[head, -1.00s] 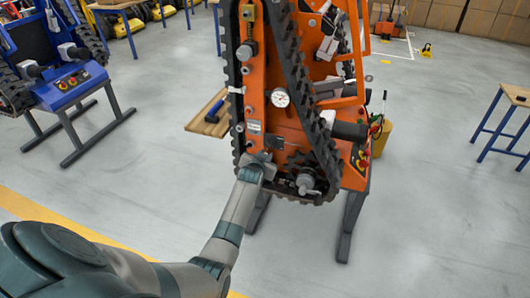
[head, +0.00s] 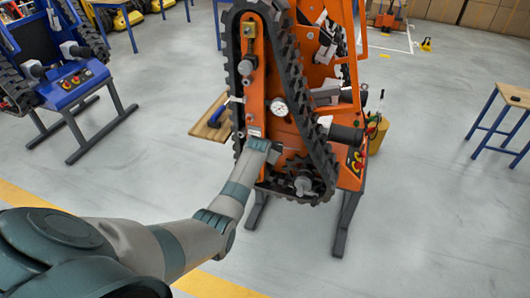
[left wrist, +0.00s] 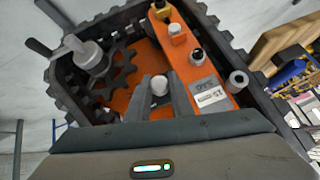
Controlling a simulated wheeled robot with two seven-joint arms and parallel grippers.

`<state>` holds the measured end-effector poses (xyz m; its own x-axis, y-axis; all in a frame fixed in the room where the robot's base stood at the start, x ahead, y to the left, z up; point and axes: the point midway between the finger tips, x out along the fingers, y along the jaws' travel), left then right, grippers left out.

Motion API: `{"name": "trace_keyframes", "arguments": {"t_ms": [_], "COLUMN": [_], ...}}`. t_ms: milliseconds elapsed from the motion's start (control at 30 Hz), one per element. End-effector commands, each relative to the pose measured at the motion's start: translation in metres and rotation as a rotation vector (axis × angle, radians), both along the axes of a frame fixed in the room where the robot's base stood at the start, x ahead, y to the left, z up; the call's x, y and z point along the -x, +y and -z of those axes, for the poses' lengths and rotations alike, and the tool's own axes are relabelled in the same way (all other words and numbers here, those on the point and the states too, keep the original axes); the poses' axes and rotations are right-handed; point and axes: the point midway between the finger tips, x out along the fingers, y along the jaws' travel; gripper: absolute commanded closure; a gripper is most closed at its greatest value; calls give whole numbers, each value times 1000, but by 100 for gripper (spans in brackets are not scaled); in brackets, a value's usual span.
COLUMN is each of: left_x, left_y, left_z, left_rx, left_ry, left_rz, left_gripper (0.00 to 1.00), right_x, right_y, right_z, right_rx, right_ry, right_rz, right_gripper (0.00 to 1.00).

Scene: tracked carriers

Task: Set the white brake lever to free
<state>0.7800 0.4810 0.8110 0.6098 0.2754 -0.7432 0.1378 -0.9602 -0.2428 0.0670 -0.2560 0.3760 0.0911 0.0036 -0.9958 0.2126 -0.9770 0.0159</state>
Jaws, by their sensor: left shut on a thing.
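The orange tracked carrier (head: 300,128) stands in the middle of the head view, with black tracks, a round white gauge (head: 278,107) and a small label plate (head: 254,131) on its side. My left gripper (head: 270,150) is at its lower side panel, below the gauge. In the left wrist view, the gripper's two fingers (left wrist: 161,94) are closed on a whitish round knob (left wrist: 160,84), apparently the end of the white brake lever. The rest of the lever is hidden behind the gripper. The label plate also shows in the left wrist view (left wrist: 208,92), right of the fingers. My right gripper is out of view.
Black track and a toothed sprocket (left wrist: 112,72) lie close to the left of the gripper. A wooden board with a blue-handled tool (head: 212,118) is left of the carrier. A blue carrier (head: 72,85) stands at left, a wooden table (head: 515,95) at right.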

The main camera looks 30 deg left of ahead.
Motion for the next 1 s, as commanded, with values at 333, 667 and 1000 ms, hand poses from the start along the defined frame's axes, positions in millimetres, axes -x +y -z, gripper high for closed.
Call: {"name": "trace_keyframes", "arguments": {"t_ms": [333, 667, 1000], "left_x": [-4, -5, -5], "left_y": [1, 1, 1], "left_z": [-10, -10, -10], "left_rx": [29, 31, 31], "left_ry": [117, 127, 127], "left_rz": [0, 0, 0], "left_gripper": [100, 100, 61], "right_x": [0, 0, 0], "right_y": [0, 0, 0], "right_z": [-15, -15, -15], "right_rx": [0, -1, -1], "right_ry": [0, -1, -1], "right_rz": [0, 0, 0], "right_gripper": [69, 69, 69]}}
